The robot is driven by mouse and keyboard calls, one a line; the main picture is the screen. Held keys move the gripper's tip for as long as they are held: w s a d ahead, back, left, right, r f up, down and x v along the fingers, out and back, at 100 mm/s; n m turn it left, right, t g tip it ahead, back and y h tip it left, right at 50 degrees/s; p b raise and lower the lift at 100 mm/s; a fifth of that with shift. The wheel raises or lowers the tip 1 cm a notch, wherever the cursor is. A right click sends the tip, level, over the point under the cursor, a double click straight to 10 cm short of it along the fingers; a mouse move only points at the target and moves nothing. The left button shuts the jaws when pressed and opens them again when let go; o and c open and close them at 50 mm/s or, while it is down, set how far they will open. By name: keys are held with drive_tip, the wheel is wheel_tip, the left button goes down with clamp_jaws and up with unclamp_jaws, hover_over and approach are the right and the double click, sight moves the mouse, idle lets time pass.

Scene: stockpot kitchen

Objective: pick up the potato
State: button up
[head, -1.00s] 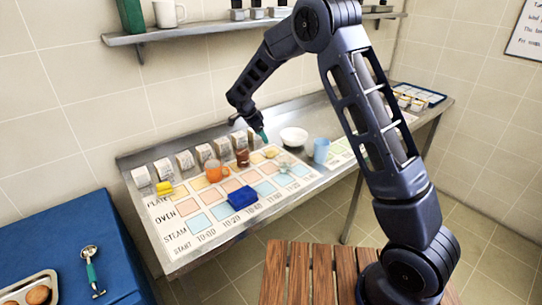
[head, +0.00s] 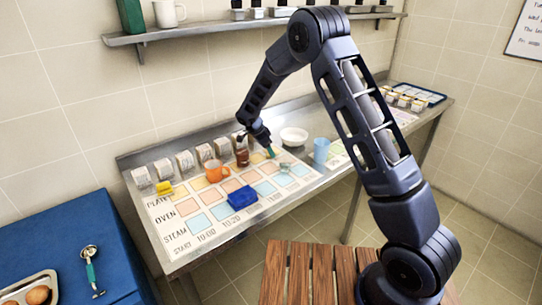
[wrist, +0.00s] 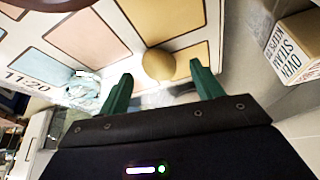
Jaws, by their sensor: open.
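The potato (wrist: 158,64) is a round, tan lump on the printed mat (wrist: 128,12), on an orange square. In the wrist view it lies just beyond and between my two green fingertips. My gripper (wrist: 161,84) is open and empty, and no finger visibly touches the potato. In the head view my gripper (head: 271,153) points down over the back of the mat, and it hides the potato there.
A blue block (head: 241,199) sits farther forward. Labelled boxes (head: 186,161) line the back.

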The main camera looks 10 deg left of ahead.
drive_tip(key=shift+x, duration=1.2)
drive_tip(key=shift+c, duration=0.3)
drive_tip(key=c, duration=1)
drive_tip(key=shift+r, duration=0.1)
